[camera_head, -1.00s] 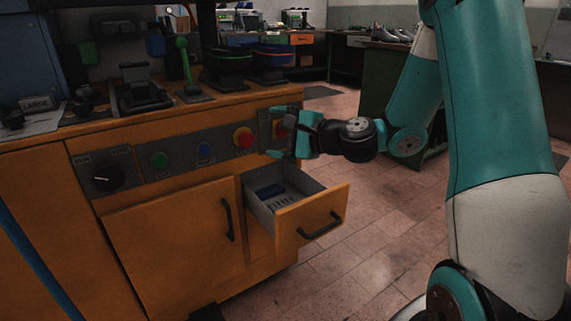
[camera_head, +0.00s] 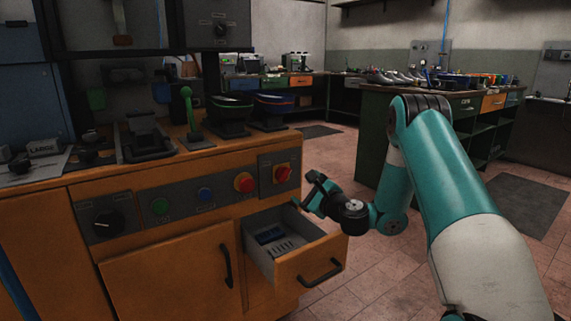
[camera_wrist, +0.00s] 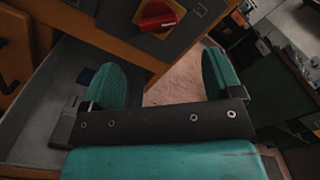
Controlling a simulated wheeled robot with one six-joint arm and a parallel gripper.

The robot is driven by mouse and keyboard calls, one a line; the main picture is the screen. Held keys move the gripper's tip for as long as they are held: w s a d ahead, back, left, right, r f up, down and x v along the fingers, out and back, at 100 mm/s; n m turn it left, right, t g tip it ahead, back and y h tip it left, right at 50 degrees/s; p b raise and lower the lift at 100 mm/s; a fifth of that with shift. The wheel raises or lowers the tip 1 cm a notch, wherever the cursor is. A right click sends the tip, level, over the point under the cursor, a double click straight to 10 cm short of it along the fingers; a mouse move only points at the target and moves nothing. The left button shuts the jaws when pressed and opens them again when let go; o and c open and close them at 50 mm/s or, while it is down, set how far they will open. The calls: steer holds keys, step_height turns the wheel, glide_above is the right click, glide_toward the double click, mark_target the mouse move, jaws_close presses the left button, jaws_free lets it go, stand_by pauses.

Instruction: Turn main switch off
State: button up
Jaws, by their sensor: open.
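The main switch (camera_head: 282,173) is a red rotary knob on a yellow plate, at the right end of the grey control panel on the orange machine. In the wrist view the red knob (camera_wrist: 157,16) shows at the top, its handle lying roughly crosswise in the picture; I cannot read its marks. My gripper (camera_head: 311,190) is to the right of the switch and a little lower, above the open drawer's outer side, apart from the panel. In the wrist view its two teal fingers (camera_wrist: 160,75) are spread with nothing between them.
An open drawer (camera_head: 333,248) with a black handle juts out below the switch. A red button on yellow (camera_head: 244,182), a blue button (camera_head: 205,195), a green button (camera_head: 160,205) and a black dial (camera_head: 108,221) share the panel. Floor to the right is clear.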

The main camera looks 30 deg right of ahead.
mark_target(286, 176)
steer(key=w+p, duration=0.2)
steer(key=w, duration=0.1)
steer(key=w+p, duration=0.3)
steer(key=w, duration=0.1)
steer(key=w+p, duration=0.2)
steer(key=w, duration=0.1)
steer(key=shift+w+a+p, duration=0.3)
steer(key=shift+w+p, duration=0.1)
steer(key=c, duration=0.9)
